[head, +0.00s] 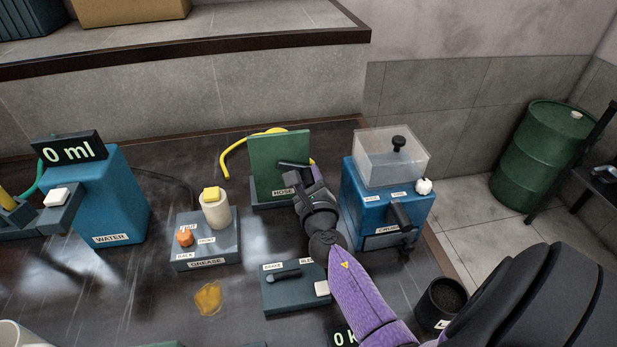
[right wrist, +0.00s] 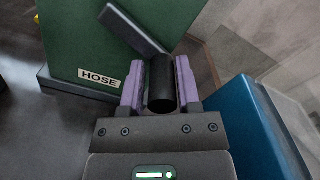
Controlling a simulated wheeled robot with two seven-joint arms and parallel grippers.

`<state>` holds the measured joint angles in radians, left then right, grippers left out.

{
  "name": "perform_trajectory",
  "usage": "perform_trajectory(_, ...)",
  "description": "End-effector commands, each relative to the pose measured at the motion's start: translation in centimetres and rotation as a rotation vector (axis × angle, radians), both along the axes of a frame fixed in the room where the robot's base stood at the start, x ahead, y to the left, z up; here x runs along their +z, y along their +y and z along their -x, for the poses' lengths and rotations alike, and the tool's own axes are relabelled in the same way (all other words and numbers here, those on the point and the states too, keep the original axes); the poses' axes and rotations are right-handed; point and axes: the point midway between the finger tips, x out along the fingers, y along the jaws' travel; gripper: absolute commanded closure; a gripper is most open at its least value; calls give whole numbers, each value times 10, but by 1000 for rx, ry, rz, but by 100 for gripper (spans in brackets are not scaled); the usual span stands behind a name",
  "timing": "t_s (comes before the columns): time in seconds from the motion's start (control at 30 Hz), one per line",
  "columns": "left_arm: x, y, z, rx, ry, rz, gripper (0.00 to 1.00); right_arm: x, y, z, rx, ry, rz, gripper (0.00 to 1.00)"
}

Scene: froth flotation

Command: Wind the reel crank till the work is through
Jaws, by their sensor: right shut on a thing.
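The hose reel is a green upright panel (head: 275,158) labelled HOSE, at the back middle of the bench. The panel also shows in the right wrist view (right wrist: 85,35). A yellow hose (head: 235,151) runs out to its left and lies on the bench. A dark crank arm (right wrist: 133,29) stands out from the panel, with a black round handle (right wrist: 162,80). My right gripper (right wrist: 160,88) is shut on this handle, its purple fingers on either side. In the head view my right gripper (head: 308,184) hides part of the panel and crank. My left gripper is not in view.
A blue machine (head: 362,204) with a clear cover stands close right of the reel. A grease box (head: 206,250) and a brake box (head: 283,292) stand in front. A blue water unit (head: 120,195) reading 0 ml is at left. A brown puddle (head: 208,298) lies on the bench.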

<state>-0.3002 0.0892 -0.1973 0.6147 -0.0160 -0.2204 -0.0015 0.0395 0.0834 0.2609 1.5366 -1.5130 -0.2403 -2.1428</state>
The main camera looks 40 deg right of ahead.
Motion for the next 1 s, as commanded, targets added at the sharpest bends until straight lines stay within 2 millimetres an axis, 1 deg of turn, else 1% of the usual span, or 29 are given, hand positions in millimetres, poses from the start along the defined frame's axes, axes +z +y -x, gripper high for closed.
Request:
perform_trajectory(0.17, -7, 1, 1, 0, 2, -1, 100, -4, 1, -1, -2, -46, -74, 100)
perform_trajectory(0.6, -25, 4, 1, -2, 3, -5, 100, -18, 10, -6, -1, -201, -353, 100)
perform_trajectory(0.8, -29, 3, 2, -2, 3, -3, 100, -21, 13, -8, -2, -247, -438, 100)
perform_trajectory(1.0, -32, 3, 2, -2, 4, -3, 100, -22, 15, -9, -1, -271, -483, 100)
